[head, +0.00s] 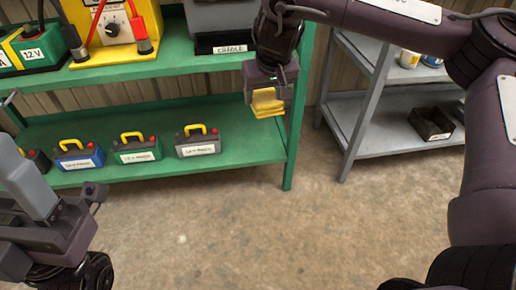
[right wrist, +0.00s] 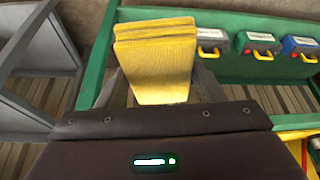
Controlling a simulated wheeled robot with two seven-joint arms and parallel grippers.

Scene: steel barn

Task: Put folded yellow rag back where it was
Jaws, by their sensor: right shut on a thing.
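The folded yellow rag (head: 267,103) is held by my right gripper (head: 268,90), in front of the right end of the green shelf unit. In the right wrist view the rag (right wrist: 155,55) fills the space between the fingers, which are mostly hidden behind it. The rag hangs clear of the shelves as far as I can see.
Several batteries with yellow handles, one being a grey battery (head: 198,141), stand on the lower green shelf (head: 245,147). A charger (head: 115,25) and a cradle box (head: 222,25) stand above. The concrete floor is clear.

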